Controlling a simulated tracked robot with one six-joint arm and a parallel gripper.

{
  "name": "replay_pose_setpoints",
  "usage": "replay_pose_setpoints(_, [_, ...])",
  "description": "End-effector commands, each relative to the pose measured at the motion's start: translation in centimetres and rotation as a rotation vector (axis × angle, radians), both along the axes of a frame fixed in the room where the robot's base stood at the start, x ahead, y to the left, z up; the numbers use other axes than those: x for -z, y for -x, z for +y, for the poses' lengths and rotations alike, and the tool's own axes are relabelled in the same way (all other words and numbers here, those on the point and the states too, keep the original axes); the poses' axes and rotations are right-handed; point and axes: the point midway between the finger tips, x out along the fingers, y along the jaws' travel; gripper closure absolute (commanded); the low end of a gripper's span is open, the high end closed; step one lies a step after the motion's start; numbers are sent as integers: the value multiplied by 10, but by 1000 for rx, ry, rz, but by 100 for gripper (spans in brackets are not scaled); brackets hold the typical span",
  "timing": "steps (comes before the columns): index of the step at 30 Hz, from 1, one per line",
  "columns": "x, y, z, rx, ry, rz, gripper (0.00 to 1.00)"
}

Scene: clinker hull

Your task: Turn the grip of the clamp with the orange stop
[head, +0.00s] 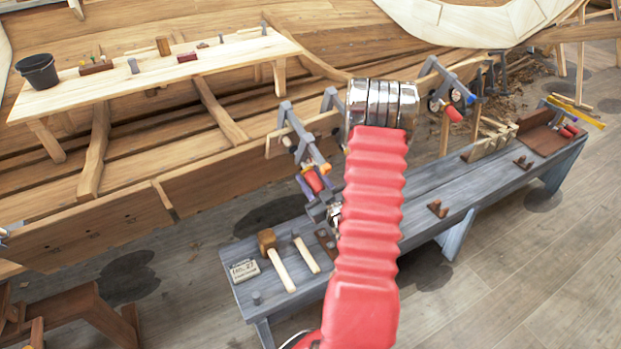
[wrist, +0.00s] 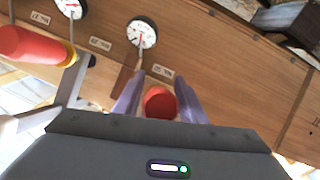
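In the wrist view my gripper (wrist: 160,95) is open, with its two purple fingers on either side of a round red grip (wrist: 160,104), seen end-on. Small gaps seem to show beside it; contact is unclear. The stop belonging to this grip is hidden. At the left of that view is another clamp with a red grip (wrist: 25,45), a yellow-orange stop (wrist: 72,58) and a grey frame (wrist: 72,85). In the head view a clamp with a red grip (head: 314,181) and an orange stop (head: 325,168) hangs left of my arm.
Dial gauges (wrist: 142,32) and labels line the plank behind the clamps. Another clamp (head: 453,114) with a blue stop hangs right of my arm. A grey bench (head: 415,220) below carries a mallet (head: 268,243) and other tools. A bucket (head: 38,72) stands on the left plank table.

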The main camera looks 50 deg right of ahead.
Motion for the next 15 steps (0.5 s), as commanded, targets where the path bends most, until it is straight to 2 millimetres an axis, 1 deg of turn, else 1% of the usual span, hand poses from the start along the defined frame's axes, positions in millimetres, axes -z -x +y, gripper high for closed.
replay_pose_setpoints(1, [0, 0, 0, 0, 0, 0, 66])
replay_pose_setpoints(2, [0, 0, 0, 0, 0, 0, 68])
replay_pose_setpoints(12, [0, 0, 0, 0, 0, 0, 92])
replay_pose_setpoints(15, [0, 0, 0, 0, -1, 0, 93])
